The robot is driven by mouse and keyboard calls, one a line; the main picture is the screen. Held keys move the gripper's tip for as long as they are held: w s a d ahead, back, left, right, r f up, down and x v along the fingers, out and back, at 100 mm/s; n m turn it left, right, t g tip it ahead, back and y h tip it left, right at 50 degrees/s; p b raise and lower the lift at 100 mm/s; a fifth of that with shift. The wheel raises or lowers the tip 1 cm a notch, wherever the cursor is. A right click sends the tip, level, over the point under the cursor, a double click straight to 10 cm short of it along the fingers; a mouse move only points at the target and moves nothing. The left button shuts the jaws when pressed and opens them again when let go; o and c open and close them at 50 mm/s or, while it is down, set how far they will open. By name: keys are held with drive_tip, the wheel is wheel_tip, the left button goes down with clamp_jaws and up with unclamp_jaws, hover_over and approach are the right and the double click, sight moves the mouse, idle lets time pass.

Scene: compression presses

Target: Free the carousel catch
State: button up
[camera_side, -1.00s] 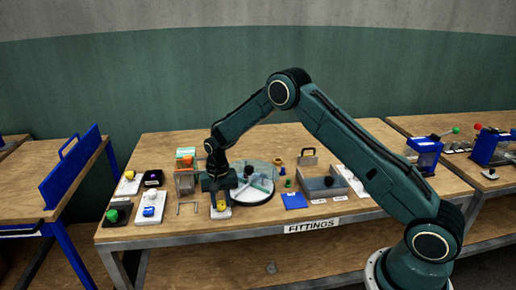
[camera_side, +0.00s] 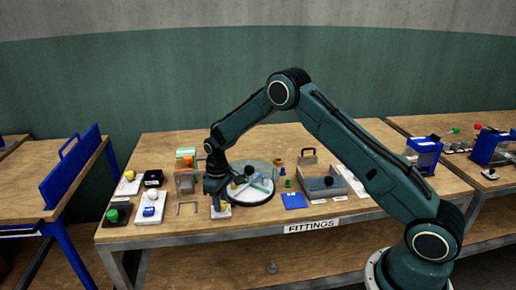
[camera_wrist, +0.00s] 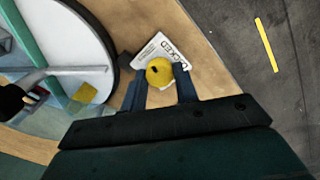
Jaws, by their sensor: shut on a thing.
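The catch is a round yellow knob (camera_wrist: 159,72) with a small dark mark on a white plate (camera_wrist: 150,50) at the table's front edge, beside the carousel. The plate carries dark lettering ending in "CKED"; the rest is covered. My gripper (camera_wrist: 160,84) points down with one finger on each side of the knob and is shut on it. In the side view my gripper (camera_side: 217,199) hides most of the knob, and the white plate (camera_side: 221,213) shows below. The carousel (camera_side: 250,198) is a round disc with dividers and a clear cover, just right of the gripper.
A clear box with an orange item (camera_side: 185,163) stands behind left. A blue mat (camera_side: 294,201) and a grey tray (camera_side: 324,187) are right of the carousel.

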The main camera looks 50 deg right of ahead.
drive_tip(key=shift+n, duration=1.6)
drive_tip(key=o, duration=1)
drive_tip(key=shift+r, duration=0.15)
wheel_tip(320, 180, up, 14)
drive_tip(key=shift+f, duration=0.2)
drive_tip(key=shift+r, duration=0.1)
